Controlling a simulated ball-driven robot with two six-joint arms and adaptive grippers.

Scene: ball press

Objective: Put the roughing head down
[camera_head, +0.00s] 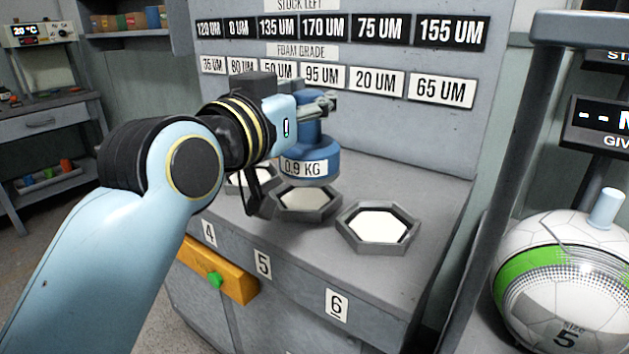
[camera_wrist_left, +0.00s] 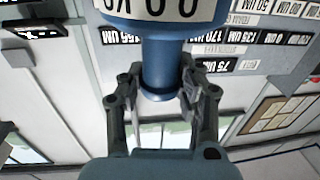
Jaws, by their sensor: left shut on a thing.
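The roughing head (camera_head: 309,162) is a blue, round-bodied piece with a narrower neck and a white 0.9 KG label. My left gripper (camera_head: 325,103) is shut on its neck in the head view. In the left wrist view, the two fingers (camera_wrist_left: 162,100) close on either side of the blue neck (camera_wrist_left: 160,62). The head hangs upright over the bench, at the back edge of the hexagonal holder (camera_head: 300,214) above number 5. I cannot tell whether its base touches the holder. My right gripper is not in view.
An empty hexagonal holder (camera_head: 378,228) above number 6 stands to the right. Another holder (camera_head: 238,184) is partly hidden behind my left arm. An upright panel with label plates (camera_head: 378,78) rises behind the bench. A ball (camera_head: 560,275) is at the far right.

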